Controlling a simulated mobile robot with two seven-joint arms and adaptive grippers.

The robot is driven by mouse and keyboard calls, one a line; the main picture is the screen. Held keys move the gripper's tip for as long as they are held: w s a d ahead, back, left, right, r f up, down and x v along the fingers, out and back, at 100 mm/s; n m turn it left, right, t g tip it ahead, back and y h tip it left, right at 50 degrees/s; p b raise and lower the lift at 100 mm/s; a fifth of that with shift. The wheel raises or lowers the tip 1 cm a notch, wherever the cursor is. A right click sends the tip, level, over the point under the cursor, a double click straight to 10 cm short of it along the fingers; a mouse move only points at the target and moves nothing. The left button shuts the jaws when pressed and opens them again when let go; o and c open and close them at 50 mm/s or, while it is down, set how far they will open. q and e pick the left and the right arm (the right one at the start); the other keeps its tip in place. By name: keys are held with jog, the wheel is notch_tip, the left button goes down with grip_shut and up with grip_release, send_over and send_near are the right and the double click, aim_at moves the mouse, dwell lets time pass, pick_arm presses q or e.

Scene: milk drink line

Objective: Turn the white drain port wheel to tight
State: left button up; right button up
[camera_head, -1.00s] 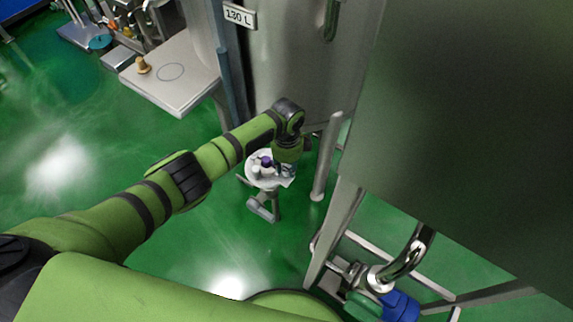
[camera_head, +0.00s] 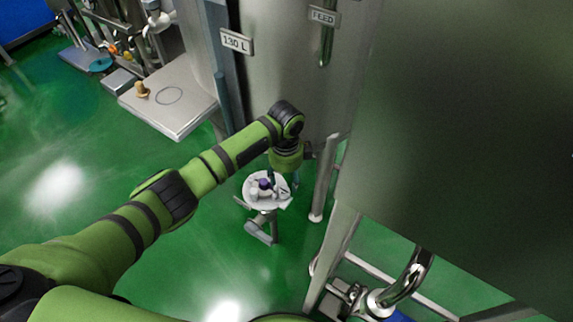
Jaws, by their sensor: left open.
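The white drain port wheel (camera_head: 256,201) is a small round disc with a dark purple knob-like centre (camera_head: 265,184). It sits low beside the steel tank, above a grey pipe fitting (camera_head: 262,231). My left gripper (camera_head: 284,182) hangs down from the green wrist at the wheel's far right edge. The wheel's far right rim is partly hidden by the gripper. My right gripper is not in view.
A steel tank labelled 130 L (camera_head: 236,41) rises behind the wheel. A tank leg (camera_head: 324,180) stands close to the right of the gripper. A larger steel vessel (camera_head: 460,130) fills the right side. Green floor (camera_head: 180,235) is clear at left.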

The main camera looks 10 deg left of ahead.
aim_at(286, 191)
pick_arm(q)
notch_tip(286, 191, up, 6)
dwell(0.6)
